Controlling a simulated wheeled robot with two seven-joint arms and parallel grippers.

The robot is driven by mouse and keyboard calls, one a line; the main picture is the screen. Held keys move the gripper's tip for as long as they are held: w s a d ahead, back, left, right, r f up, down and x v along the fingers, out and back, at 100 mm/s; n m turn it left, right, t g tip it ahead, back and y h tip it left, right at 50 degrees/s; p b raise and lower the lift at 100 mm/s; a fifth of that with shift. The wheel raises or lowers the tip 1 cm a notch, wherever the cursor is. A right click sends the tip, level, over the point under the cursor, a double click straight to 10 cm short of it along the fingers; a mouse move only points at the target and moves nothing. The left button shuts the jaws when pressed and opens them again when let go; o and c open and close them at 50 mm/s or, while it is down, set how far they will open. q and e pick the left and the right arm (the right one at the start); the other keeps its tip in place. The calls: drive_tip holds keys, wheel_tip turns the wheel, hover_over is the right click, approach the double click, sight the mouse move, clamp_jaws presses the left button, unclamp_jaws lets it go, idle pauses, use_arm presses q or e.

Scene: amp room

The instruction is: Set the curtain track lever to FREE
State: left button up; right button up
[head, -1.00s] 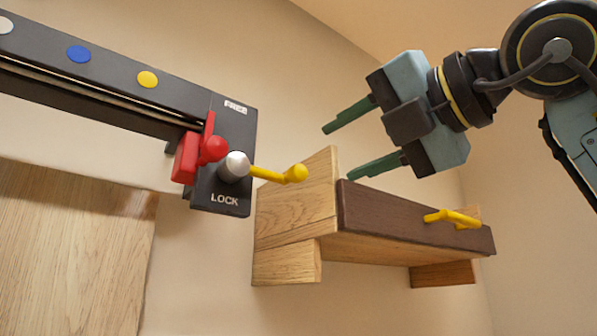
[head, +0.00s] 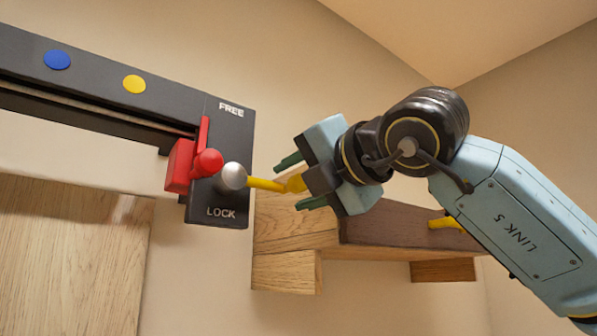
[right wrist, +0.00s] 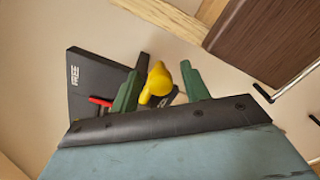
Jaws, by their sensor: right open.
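My left gripper is not in view.
A red carriage with a red knob (head: 208,162) sits at the track's end, just left of the pivot. A wooden shelf (head: 295,222) with a dark front board and a yellow handle (head: 445,222) is below and behind my right gripper. Bare wall lies above the track.

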drive_tip(key=shift+w+a, duration=0.1)
drive_tip(key=shift+w, duration=0.05)
drive_tip(key=shift+c, duration=0.5)
clamp_jaws()
